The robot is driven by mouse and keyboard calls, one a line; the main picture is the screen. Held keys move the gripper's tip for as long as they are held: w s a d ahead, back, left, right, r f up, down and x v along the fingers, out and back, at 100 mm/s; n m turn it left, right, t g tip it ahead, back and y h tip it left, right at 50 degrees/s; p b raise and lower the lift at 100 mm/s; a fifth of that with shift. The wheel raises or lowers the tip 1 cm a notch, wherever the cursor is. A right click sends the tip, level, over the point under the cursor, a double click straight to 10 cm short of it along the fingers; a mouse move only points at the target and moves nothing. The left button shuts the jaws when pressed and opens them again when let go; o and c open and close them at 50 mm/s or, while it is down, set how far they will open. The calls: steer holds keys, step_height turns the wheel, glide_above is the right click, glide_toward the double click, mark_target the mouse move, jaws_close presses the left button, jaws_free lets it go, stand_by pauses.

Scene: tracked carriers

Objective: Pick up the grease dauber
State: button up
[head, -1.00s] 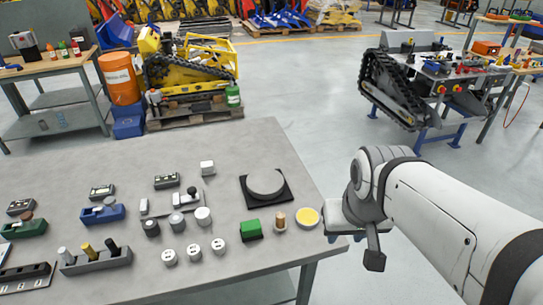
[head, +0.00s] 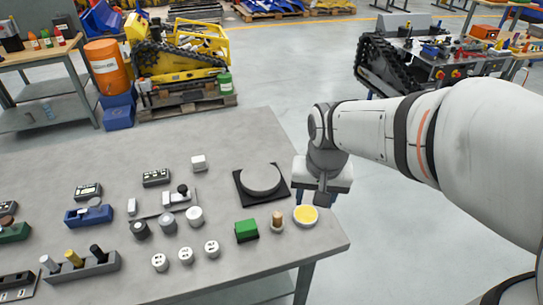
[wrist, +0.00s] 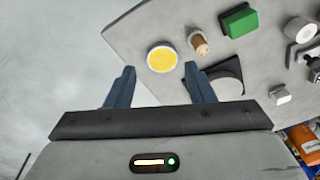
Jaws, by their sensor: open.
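The grease dauber appears to be the small tan cylinder (head: 277,219) with a pale round base, upright near the right end of the grey table. In the wrist view the tan cylinder (wrist: 200,44) lies just beyond the right fingertip. A round white tin with yellow contents (head: 305,215) stands close to its right; in the wrist view the tin (wrist: 162,59) shows between the fingertips. My gripper (head: 323,198) is above the table's right edge, right of the tan cylinder and apart from it. In the wrist view my gripper (wrist: 159,72) is open, with nothing between its fingers.
A green block (head: 246,231) stands just left of the tan cylinder. A round grey disc on a black square plate (head: 283,191) lies behind it. Several white-topped knobs (head: 186,256) stand further left. The table's front right corner (head: 335,240) is bare.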

steer(key=m+g, duration=0.2)
glide_above(277, 214)
step_height(277, 214, down, 7)
steer(key=shift+r+b, duration=0.1)
steer(key=shift+b, duration=0.3)
step_height(277, 214, down, 8)
steer(key=shift+r, duration=0.1)
steer(key=shift+c, duration=0.2)
steer(key=c, duration=0.8)
